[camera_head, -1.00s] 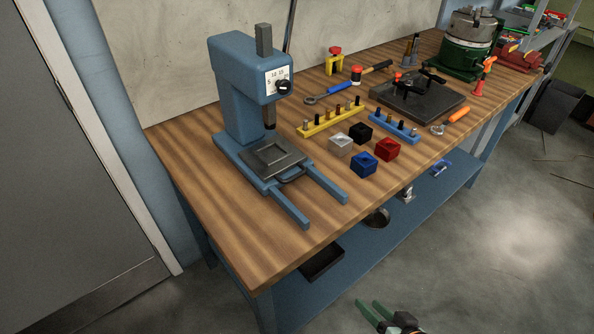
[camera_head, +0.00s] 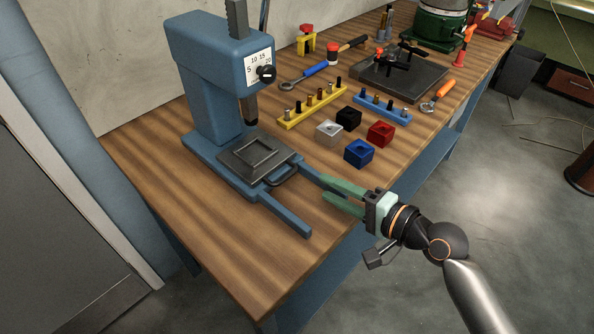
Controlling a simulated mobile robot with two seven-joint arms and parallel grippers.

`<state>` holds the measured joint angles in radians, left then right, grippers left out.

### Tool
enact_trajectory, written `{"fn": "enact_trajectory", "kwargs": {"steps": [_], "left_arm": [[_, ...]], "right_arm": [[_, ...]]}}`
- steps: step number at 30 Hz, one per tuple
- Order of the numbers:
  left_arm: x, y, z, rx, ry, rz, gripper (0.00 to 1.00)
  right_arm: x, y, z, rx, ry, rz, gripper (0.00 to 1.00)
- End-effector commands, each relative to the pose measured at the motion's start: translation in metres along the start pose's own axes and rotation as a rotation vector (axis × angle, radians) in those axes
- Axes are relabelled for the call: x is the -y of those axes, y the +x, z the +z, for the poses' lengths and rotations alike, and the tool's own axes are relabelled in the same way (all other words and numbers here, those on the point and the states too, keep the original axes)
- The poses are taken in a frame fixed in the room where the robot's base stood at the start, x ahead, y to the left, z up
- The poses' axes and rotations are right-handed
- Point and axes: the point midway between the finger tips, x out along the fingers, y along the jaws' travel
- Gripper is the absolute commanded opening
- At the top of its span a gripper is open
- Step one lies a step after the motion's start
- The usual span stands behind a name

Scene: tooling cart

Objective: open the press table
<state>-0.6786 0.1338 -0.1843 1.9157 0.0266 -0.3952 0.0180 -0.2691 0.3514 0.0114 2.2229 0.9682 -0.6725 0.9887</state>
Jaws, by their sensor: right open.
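The blue press (camera_head: 204,92) stands at the left end of the wooden bench. Its dark press table (camera_head: 257,158) sits under the ram, at the back of two blue rails that reach toward the front edge. A dark handle (camera_head: 284,177) sticks out from the table's front. My right gripper (camera_head: 322,190) is open and empty, its green fingers pointing left, just right of the handle and near the end of the right rail. It appears apart from the handle. My left gripper is not in view.
Silver, black, red and blue blocks (camera_head: 358,153) stand right of the press. Behind them are a yellow peg rack (camera_head: 312,106), a blue peg rack (camera_head: 384,108) and several tools. The bench top in front of the rails is clear.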

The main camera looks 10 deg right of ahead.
Motion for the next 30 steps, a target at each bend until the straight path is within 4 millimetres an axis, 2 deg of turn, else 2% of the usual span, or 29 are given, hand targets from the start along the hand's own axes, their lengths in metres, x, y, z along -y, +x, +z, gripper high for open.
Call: {"fn": "enact_trajectory", "kwargs": {"steps": [6,13,18,27,30], "left_arm": [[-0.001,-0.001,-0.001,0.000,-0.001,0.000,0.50],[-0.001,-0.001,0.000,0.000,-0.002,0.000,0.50],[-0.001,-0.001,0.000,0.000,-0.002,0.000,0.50],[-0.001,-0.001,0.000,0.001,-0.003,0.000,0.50],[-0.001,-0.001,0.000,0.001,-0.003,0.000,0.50]], "right_arm": [[0.002,0.045,0.000,0.001,0.002,-0.003,0.43],[0.000,0.081,0.000,0.000,0.001,-0.001,0.43],[-0.001,0.092,0.000,-0.001,-0.001,0.001,0.43],[-0.001,0.094,0.000,-0.001,-0.001,0.001,0.43],[-0.001,0.094,0.000,-0.001,-0.001,0.001,0.32]]}}
